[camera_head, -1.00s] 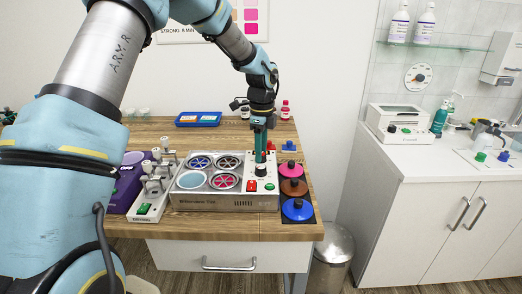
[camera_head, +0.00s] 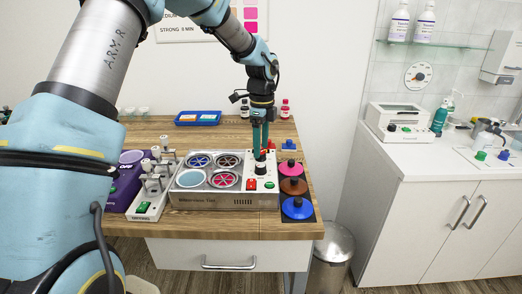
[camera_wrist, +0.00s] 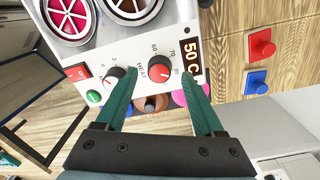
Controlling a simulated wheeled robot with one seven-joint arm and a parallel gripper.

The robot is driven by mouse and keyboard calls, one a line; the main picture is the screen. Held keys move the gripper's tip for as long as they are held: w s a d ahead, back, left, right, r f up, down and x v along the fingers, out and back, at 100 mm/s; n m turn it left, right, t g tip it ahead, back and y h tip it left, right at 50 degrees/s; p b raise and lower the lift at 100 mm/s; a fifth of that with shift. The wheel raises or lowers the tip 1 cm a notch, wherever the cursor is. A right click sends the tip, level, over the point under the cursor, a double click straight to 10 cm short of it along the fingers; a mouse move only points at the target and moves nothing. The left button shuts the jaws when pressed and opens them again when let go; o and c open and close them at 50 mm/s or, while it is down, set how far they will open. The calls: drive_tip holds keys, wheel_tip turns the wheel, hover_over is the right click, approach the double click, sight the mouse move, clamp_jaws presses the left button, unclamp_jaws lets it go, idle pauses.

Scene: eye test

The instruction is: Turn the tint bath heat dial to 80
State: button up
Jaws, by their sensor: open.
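The tint bath (camera_head: 225,199) is a metal box with round wells and a white control panel on the wooden table. In the wrist view its heat dial (camera_wrist: 160,74) has a red cap and a scale where 60 and 70 are legible. Where its pointer stands is too small to tell. The display (camera_wrist: 192,54) beside it reads 50 C. My gripper (camera_wrist: 160,80) is open, with the dial showing between its two teal fingers; contact is not visible. A second dial (camera_wrist: 115,74) is partly behind the left finger. In the head view my gripper (camera_head: 260,150) points down over the panel.
A red switch (camera_wrist: 76,72) and a green button (camera_wrist: 94,97) are on the same panel. Pink, brown and blue (camera_head: 298,209) lids lie to its right. A white box with levers (camera_head: 151,190) stands at its left. A blue tray (camera_head: 198,118) lies behind.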

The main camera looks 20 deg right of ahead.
wheel_tip(320, 180, up, 9)
drive_tip(key=b, duration=0.2)
drive_tip(key=shift+w+d, duration=0.1)
idle(0.4)
drive_tip(key=s+a+f+n, duration=0.1)
drive_tip(key=a+f+n, duration=0.1)
drive_tip(key=a+n, duration=0.75)
drive_tip(key=s+a+f+n, duration=0.15)
drive_tip(key=a+n, duration=0.35)
drive_tip(key=a, duration=0.9)
drive_tip(key=s+a+f+n+t, duration=0.1)
drive_tip(key=s+a+f+n, duration=0.1)
drive_tip(key=s+a+n, duration=0.2)
drive_tip(key=s+a+f+n, duration=0.2)
drive_tip(key=s+a+n, duration=0.2)
drive_tip(key=a+n, duration=0.3)
drive_tip(key=shift+s+a+n+t, duration=0.35)
drive_tip(key=shift+a+t, duration=0.05)
drive_tip(key=shift+a, duration=0.75)
